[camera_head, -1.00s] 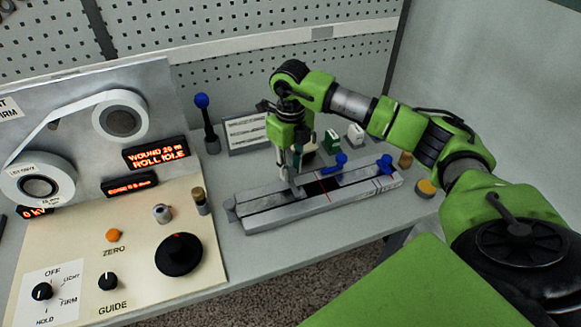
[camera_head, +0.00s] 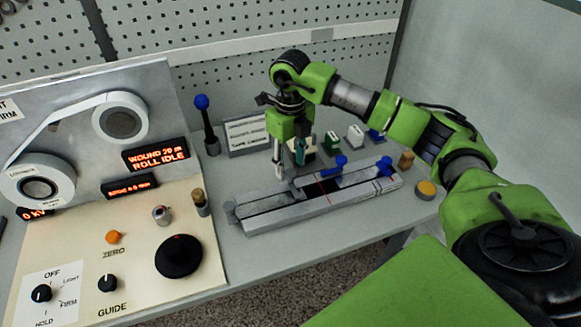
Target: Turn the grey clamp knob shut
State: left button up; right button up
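A small grey knob (camera_head: 230,211) sits at the left end of the long grey rail fixture (camera_head: 290,217); I cannot tell whether it is turned shut. Another small grey knob (camera_head: 161,214) stands on the cream control panel. My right gripper (camera_head: 289,164) points down just behind the rail's left half, above the bench and to the right of the rail-end knob. Its two fingers are apart, with nothing clearly held between them. A grey slide with a blue handle (camera_head: 337,163) sits on the rail to the right of the gripper. My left gripper is not in view.
The control panel (camera_head: 130,285) with a large black dial (camera_head: 180,256) fills the left. A blue-topped lever (camera_head: 204,120) and a label plate (camera_head: 246,134) stand behind the rail.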

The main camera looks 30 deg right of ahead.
aim_at(291, 172)
notch_tip(291, 172, up, 10)
jog(key=shift+f, duration=0.15)
jog(key=shift+f, duration=0.1)
dwell(0.6)
